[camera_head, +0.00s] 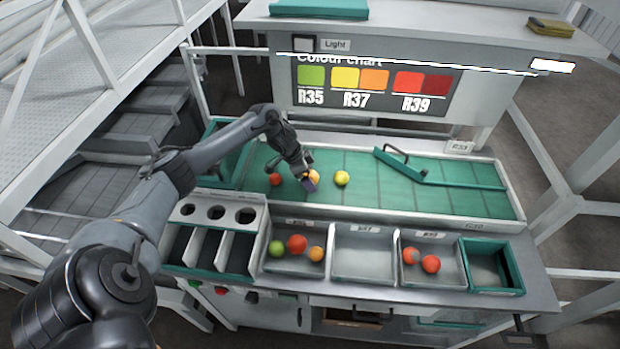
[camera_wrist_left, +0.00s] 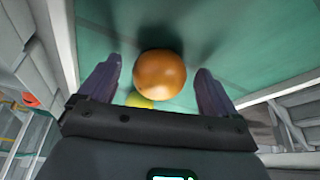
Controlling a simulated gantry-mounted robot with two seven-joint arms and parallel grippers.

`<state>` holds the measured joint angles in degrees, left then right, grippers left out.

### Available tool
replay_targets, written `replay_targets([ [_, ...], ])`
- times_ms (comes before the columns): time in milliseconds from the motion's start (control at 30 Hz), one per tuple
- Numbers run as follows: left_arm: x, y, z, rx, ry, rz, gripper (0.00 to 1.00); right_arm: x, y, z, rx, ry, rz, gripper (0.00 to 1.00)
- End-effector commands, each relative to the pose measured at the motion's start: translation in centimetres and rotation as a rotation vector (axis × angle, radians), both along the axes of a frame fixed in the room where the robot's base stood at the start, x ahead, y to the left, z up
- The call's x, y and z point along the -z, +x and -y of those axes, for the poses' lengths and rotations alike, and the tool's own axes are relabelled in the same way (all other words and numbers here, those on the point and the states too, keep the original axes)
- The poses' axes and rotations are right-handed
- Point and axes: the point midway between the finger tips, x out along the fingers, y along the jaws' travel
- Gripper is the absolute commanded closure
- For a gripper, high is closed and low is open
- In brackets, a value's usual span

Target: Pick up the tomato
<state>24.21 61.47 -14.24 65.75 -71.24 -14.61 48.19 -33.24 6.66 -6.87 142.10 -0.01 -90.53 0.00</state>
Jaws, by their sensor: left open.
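My left gripper (camera_head: 310,181) is over the green belt, at an orange tomato (camera_head: 314,177) that it partly hides. In the left wrist view, the orange tomato (camera_wrist_left: 159,74) sits between the two open fingers of my left gripper (camera_wrist_left: 156,88), with gaps on both sides. A yellow tomato (camera_head: 341,178) lies on the belt just to the right; a yellow one (camera_wrist_left: 139,100) also shows partly behind the orange tomato in the wrist view. A red tomato (camera_head: 275,179) lies on the belt to the left. My right gripper is not in view.
Grey trays stand in front of the belt: the left tray (camera_head: 292,264) holds tomatoes, the middle tray (camera_head: 362,270) is empty, the right tray (camera_head: 436,279) holds two red ones. A green-rimmed bin (camera_head: 493,291) is at right. A green diverter bar (camera_head: 401,166) crosses the belt.

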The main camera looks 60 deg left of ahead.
Motion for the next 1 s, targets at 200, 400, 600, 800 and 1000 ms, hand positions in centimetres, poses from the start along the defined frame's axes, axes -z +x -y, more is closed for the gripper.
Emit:
replay_targets([
  [200, 0.0, 0.0, 0.0, 0.0, 0.0, 0.0, 0.26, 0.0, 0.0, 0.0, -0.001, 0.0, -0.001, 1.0],
  [400, 0.0, 0.0, 0.0, 0.0, -0.001, 0.0, 0.53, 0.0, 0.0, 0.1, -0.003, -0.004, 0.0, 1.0],
  [600, -0.1, 0.0, 0.0, 0.0, 0.0, 0.0, 0.53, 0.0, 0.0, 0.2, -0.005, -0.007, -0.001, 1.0],
  [800, -0.5, 0.0, 0.0, 0.0, 0.0, 0.001, 0.53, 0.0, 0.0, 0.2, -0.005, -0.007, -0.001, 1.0],
  [1000, -2.1, 0.0, 0.0, 0.001, 0.001, 0.002, 0.53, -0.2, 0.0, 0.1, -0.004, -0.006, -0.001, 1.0],
])
